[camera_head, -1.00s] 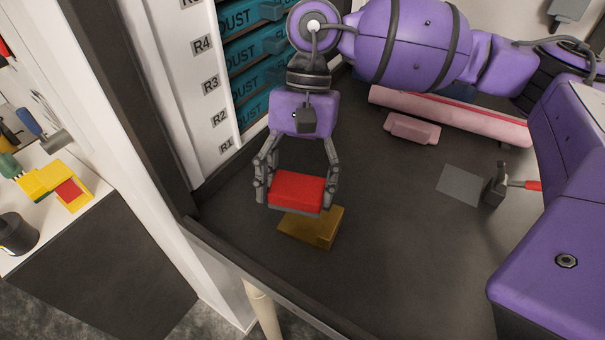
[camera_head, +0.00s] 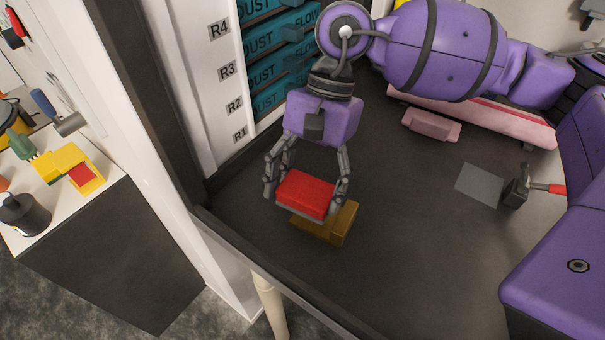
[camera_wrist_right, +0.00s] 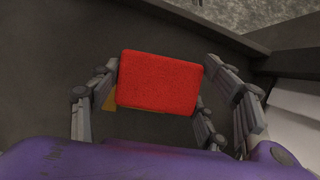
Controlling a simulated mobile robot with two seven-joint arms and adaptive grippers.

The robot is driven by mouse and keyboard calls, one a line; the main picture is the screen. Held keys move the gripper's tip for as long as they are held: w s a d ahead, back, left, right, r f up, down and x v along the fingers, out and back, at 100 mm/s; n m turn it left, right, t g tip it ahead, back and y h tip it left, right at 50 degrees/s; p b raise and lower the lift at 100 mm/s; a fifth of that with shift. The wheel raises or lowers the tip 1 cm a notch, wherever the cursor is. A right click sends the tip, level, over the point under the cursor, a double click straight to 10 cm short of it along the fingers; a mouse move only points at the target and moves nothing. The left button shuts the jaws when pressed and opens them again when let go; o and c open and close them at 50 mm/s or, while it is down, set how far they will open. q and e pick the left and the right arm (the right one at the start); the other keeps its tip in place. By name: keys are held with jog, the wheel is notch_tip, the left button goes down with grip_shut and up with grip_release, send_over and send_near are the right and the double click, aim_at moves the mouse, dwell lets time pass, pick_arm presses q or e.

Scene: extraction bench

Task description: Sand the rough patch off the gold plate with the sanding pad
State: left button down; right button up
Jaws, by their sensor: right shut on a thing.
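My right gripper (camera_head: 306,190) is shut on the red sanding pad (camera_head: 305,192), with a finger at each side. The pad has a grey underside edge and also shows in the right wrist view (camera_wrist_right: 160,82). The gold plate (camera_head: 340,227) lies on the dark bench beneath and partly behind the pad. Only its front and right parts show in the head view, and a small strip (camera_wrist_right: 110,102) shows in the wrist view. I cannot make out the rough patch, and I cannot tell whether the pad touches the plate. My left gripper is not in view.
A grey square sheet (camera_head: 480,185) and a red-handled hammer (camera_head: 518,188) lie to the right. A pink block (camera_head: 431,125) lies behind. The rack with teal drawers (camera_head: 275,62) stands close at the left, and a raised edge (camera_head: 250,250) runs along the front. The bench's middle is clear.

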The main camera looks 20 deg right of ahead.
notch_tip(320, 180, down, 3)
jog(key=shift+f+b, duration=0.15)
jog(key=shift+b, duration=0.4)
jog(key=shift+f+b, duration=0.35)
jog(key=shift+f, duration=0.9)
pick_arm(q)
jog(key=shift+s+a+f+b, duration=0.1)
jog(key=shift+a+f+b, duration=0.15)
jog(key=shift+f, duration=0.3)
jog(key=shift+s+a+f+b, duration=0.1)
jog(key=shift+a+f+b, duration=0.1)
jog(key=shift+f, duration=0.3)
pick_arm(e)
jog(key=shift+f, duration=0.2)
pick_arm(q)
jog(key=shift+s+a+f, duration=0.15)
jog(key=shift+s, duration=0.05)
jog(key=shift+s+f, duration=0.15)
pick_arm(e)
jog(key=shift+a, duration=0.1)
